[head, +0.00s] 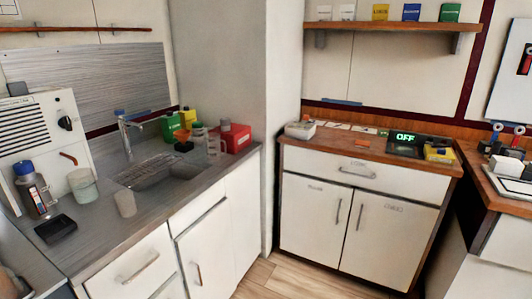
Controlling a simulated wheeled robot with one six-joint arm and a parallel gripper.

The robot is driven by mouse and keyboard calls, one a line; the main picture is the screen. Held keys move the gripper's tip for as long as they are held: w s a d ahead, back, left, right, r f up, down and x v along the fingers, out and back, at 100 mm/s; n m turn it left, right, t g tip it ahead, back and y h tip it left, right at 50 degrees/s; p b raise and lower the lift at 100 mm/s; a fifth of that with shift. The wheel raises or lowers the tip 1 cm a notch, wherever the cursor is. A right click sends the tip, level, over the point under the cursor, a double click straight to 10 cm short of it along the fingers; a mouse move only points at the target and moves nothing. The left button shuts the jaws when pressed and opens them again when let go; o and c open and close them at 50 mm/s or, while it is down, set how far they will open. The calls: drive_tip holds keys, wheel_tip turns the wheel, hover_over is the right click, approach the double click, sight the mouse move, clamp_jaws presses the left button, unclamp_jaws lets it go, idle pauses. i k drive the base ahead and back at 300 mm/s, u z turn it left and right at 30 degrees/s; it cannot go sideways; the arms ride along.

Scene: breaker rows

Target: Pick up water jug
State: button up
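A clear jug-like vessel with a handle (213,146) stands on the grey counter at the back right of the sink, in front of a red box. It is small in the view, and I cannot tell whether it holds water. A translucent beaker-like container (83,187) stands left of the sink. A pale cup (125,204) stands at the counter's front edge. A bottle with a blue cap (33,190) stands at the far left. My gripper is not in view.
The sink (155,172) with its tap (125,132) lies between these vessels. A black tray (55,229) sits near the front left. Green and yellow containers (172,127) and the red box (236,138) crowd the back corner. The wooden floor (275,276) in front is clear.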

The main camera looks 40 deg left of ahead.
sight(213, 141)
drive_tip(key=u, duration=0.15)
drive_tip(key=i, duration=1.1)
drive_tip(key=u, duration=0.6)
drive_tip(key=i, duration=1.25)
drive_tip(key=u, duration=1.65)
drive_tip(key=i, duration=0.9)
drive_tip(key=u, duration=1)
